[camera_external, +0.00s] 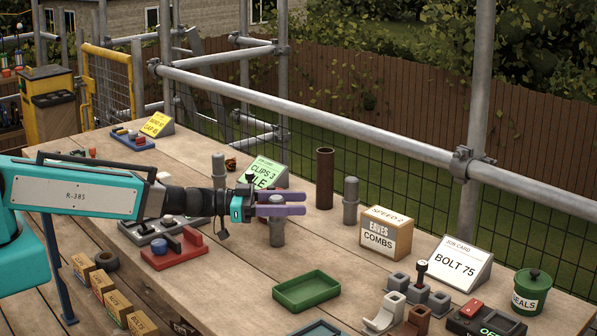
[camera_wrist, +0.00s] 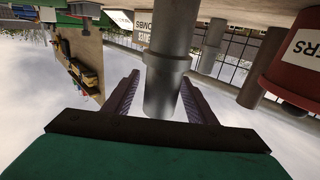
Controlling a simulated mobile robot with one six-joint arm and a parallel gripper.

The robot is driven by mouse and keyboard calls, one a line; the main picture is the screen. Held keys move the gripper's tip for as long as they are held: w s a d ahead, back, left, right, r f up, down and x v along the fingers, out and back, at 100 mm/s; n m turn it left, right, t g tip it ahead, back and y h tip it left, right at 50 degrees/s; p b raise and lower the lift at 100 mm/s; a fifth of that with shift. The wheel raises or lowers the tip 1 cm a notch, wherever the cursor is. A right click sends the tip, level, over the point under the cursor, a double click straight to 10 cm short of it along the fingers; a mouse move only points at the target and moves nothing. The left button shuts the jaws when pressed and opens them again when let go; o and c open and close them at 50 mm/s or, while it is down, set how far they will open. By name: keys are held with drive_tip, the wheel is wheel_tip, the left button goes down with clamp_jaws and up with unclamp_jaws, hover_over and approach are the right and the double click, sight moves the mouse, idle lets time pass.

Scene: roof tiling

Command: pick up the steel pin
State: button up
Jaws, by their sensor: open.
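A grey steel pin (camera_external: 277,232) with a collar stands upright on the wooden bench. My gripper (camera_external: 282,204) has purple fingers and is level, with its fingers at the upper part of this pin. In the wrist view, which looks upside down, the steel pin (camera_wrist: 166,75) lies between the two fingers of my gripper (camera_wrist: 160,98). The fingers are open, with one on each side of it. I cannot tell whether either finger touches it. Similar grey pins stand behind to the left (camera_external: 218,172) and to the right (camera_external: 350,201).
A brown tube (camera_external: 325,180) stands behind the gripper, near a green clips card (camera_external: 268,171). To the right are the eaves combs box (camera_external: 386,236) and job card (camera_external: 460,263). A green tray (camera_external: 306,291) lies in front; a red block (camera_external: 173,250) is at left.

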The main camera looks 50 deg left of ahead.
clamp_jaws()
idle(0.3)
drive_tip(key=shift+r, duration=0.2)
wheel_tip(320, 180, up, 10)
drive_tip(key=shift+f+b, duration=0.15)
drive_tip(key=shift+b, duration=0.25)
idle(0.4)
idle(0.5)
